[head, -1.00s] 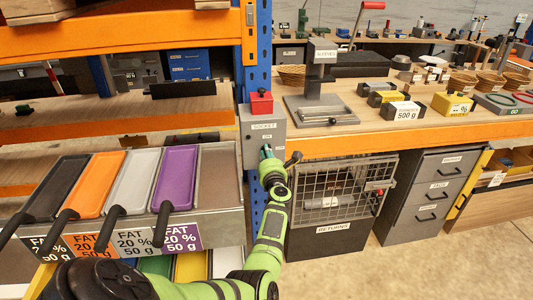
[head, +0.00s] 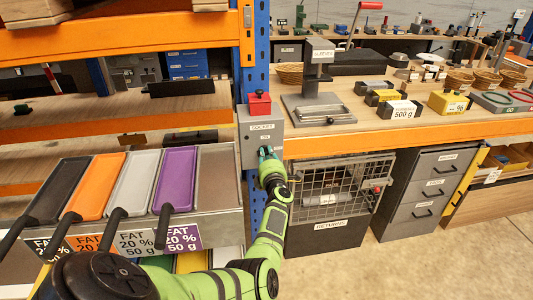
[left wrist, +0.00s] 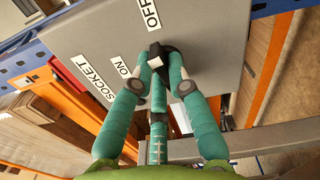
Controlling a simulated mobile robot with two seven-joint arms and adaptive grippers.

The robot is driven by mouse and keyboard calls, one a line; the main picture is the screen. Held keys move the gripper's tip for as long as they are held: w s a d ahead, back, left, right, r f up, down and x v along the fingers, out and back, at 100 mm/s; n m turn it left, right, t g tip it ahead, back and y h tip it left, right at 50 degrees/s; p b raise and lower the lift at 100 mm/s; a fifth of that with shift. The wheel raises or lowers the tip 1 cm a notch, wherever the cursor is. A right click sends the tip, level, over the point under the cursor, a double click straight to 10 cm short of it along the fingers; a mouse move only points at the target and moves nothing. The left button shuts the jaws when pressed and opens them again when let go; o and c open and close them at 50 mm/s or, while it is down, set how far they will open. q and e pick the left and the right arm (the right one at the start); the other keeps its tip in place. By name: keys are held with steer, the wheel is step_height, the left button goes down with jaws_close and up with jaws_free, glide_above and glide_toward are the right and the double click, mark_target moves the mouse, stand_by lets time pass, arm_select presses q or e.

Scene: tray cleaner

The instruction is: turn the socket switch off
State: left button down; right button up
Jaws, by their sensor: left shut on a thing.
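The grey socket box (head: 247,140) is fixed to the blue rack post in the head view, with a red block on top. In the left wrist view its face (left wrist: 95,40) carries the labels SOCKET, ON and OFF. The dark switch knob (left wrist: 157,50), with a pale end, sits on this face beside ON and OFF. My left gripper (left wrist: 160,80) is shut on the knob, its green fingers around it; the gripper also shows against the box front in the head view (head: 266,153). The fingers partly cover the knob, so its exact setting is unclear. My right gripper is out of view.
A tray rack (head: 215,225) with black, orange, white and purple trays stands left of the box. A wire RETURNS crate (head: 330,205) is below right. The workbench (head: 400,137) with a press and weights extends right.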

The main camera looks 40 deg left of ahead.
arm_select(q)
steer(key=shift+f+m, duration=0.1)
steer(key=shift+m, duration=0.9)
steer(key=c, duration=1.2)
jaws_free()
steer(key=shift+d, duration=0.15)
steer(key=v, duration=0.7)
steer(key=shift+s, duration=0.2)
steer(key=shift+d, duration=0.15)
